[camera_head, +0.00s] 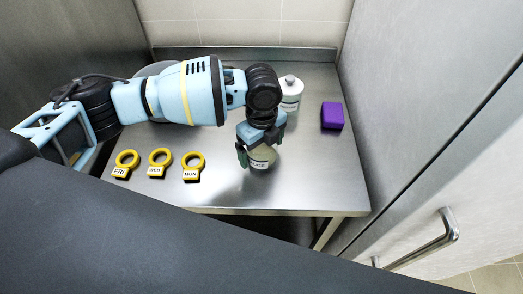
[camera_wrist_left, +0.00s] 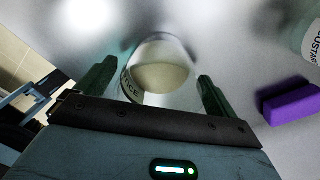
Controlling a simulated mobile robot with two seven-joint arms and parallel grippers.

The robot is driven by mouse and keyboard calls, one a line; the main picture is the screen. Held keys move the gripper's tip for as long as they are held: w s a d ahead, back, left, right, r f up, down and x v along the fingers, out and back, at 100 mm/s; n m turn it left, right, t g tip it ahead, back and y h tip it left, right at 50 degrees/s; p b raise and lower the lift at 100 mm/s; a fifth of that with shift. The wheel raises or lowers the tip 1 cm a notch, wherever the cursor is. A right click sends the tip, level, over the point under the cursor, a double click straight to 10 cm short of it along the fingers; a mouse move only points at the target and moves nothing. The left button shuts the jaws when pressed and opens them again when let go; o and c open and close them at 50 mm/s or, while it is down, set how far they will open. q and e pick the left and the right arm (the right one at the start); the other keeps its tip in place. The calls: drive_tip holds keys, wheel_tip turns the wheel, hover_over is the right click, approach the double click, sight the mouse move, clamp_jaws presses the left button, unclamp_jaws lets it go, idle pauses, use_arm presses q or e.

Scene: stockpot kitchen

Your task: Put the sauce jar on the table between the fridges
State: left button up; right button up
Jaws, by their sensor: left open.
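The sauce jar (camera_head: 262,157) is a small labelled jar with pale contents, standing on the steel table (camera_head: 225,190) between the two tall steel cabinets. My left gripper (camera_head: 258,158) is over the jar. In the left wrist view, its two green fingers (camera_wrist_left: 152,84) are open on either side of the jar (camera_wrist_left: 162,75), with a visible gap at each side. The jar's label is only partly visible. My right gripper is in neither view.
A white labelled bottle (camera_head: 291,94) and a purple block (camera_head: 332,116) stand behind and right of the jar. Yellow ring tags (camera_head: 160,162) lie to the left. A round grey thing behind my arm is mostly hidden. The table's front right is clear. A fridge door handle (camera_head: 425,243) juts out at right.

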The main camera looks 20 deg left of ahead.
use_arm(q)
wheel_tip(320, 180, up, 10)
drive_tip(key=shift+r, duration=0.2)
idle(1.4)
